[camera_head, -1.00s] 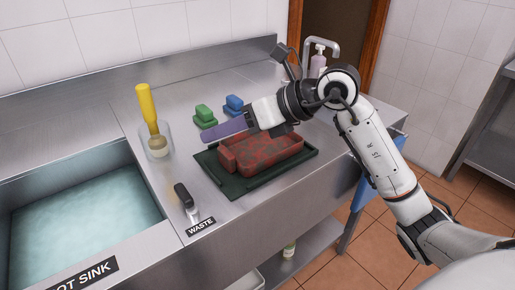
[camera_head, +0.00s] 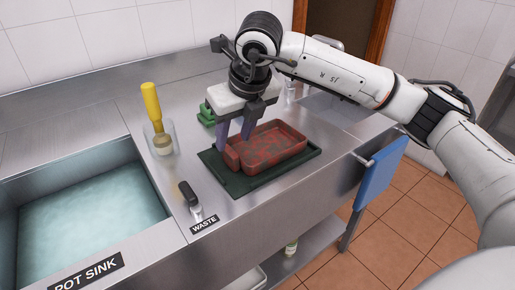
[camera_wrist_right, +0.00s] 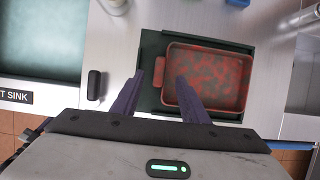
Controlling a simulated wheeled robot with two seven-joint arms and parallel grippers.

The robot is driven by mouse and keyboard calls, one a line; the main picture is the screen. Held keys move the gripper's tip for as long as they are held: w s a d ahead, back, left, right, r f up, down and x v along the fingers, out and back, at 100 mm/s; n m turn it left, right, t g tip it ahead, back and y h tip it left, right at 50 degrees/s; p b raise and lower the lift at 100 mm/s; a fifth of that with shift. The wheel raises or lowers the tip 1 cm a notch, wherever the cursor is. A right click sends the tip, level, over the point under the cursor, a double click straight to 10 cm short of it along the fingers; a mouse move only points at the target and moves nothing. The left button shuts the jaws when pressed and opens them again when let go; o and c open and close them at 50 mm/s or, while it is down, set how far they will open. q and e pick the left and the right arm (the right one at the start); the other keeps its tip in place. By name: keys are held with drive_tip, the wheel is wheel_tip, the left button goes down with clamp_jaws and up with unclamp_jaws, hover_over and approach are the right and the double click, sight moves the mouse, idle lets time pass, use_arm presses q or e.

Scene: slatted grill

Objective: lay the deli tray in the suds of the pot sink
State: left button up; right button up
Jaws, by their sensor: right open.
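The red deli tray (camera_head: 278,145), with grey-brown blotches and a tab at its left end, sits on a dark green mat or board (camera_head: 245,185) on the steel counter. My right gripper (camera_head: 235,140) is open and empty, pointing down at the tray's left end. In the right wrist view its fingers (camera_wrist_right: 160,80) lie on either side of the tray's left wall; whether they touch it I cannot tell. The pot sink (camera_head: 70,176) is at the left, with pale blue-green suds (camera_head: 90,222) in it. My left gripper is not in view.
A yellow-handled brush (camera_head: 152,105) stands in a clear holder behind the sink's right edge. A black-handled scraper (camera_head: 189,197) lies between sink and mat, near the WASTE label (camera_head: 204,225). Green sponges (camera_head: 206,114) lie behind the mat. A blue cloth (camera_head: 380,172) hangs at the counter's right end.

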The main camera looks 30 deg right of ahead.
sight(231, 149)
drive_tip(key=p+x, duration=0.1)
drive_tip(key=x, duration=0.5)
drive_tip(key=shift+w+f, duration=0.1)
drive_tip(key=shift+f, duration=0.1)
drive_tip(key=shift+r, duration=0.1)
clamp_jaws()
